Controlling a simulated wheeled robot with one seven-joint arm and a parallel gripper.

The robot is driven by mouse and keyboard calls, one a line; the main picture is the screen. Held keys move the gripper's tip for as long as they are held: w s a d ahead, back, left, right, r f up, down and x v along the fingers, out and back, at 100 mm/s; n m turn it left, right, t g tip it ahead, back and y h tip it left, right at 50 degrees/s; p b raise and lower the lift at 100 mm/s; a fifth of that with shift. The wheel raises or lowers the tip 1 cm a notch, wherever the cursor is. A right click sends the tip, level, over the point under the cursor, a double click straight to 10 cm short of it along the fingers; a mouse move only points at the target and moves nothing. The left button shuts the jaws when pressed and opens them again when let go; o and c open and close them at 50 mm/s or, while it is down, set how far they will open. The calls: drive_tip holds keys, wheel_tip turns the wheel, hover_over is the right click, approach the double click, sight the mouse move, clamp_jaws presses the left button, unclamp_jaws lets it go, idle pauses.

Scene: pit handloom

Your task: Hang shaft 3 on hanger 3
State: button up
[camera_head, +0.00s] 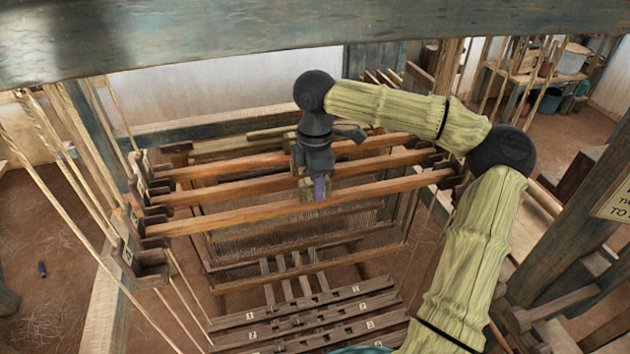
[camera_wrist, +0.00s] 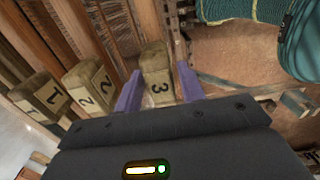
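Shaft 3 (camera_head: 250,215) is the nearest of three long orange-brown bars that run across the loom. Its block marked 3 (camera_wrist: 157,82) stands between the two purple fingers of my gripper (camera_wrist: 160,85). The left finger is close against the block, and a narrow gap seems to show at the right finger. I cannot tell whether they press on it. In the head view my gripper (camera_head: 313,188) points down at the middle of shaft 3. The shaft's left end is near a dark wooden bracket (camera_head: 150,275); I cannot tell which bracket is hanger 3.
Behind are shaft 2 (camera_head: 235,190), with a block marked 2 (camera_wrist: 92,85), and shaft 1 (camera_head: 230,166), with a block marked 1 (camera_wrist: 38,95). Numbered treadles (camera_head: 310,320) lie below. A thick beam (camera_head: 200,45) crosses above. Cords and posts flank both sides.

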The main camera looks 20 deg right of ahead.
drive_tip(key=shift+o, duration=0.9)
drive_tip(key=shift+r, duration=0.1)
wheel_tip(320, 180, up, 12)
drive_tip(key=b, duration=0.1)
idle(0.8)
